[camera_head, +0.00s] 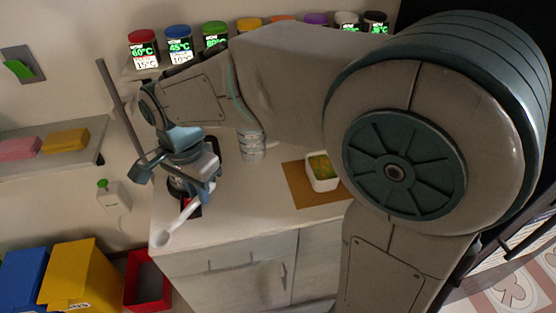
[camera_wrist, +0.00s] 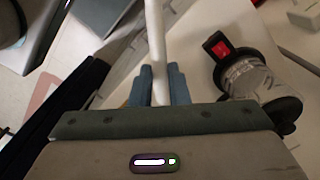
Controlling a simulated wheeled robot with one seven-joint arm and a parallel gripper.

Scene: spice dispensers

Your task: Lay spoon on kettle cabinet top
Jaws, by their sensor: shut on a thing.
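A white spoon (camera_head: 178,223) is held in my gripper (camera_head: 205,190), its round bowl pointing down and left near the front left corner of the kettle cabinet top (camera_head: 250,212). I cannot tell whether the bowl touches the top. In the wrist view, the spoon's white handle (camera_wrist: 155,40) runs between the two blue-grey fingers of my gripper (camera_wrist: 158,85), which are shut on it. The kettle (camera_wrist: 248,80), clear with black parts and a red switch, stands beside the fingers at right in the wrist view. In the head view my gripper mostly hides it.
A white container (camera_head: 321,180) with green-yellow contents stands on a brown mat (camera_head: 296,190). A clear jar (camera_head: 252,150) stands behind the kettle area. Several spice dispensers (camera_head: 180,48) line the back shelf. Yellow (camera_head: 82,275), blue (camera_head: 25,280) and red (camera_head: 147,280) bins stand lower left.

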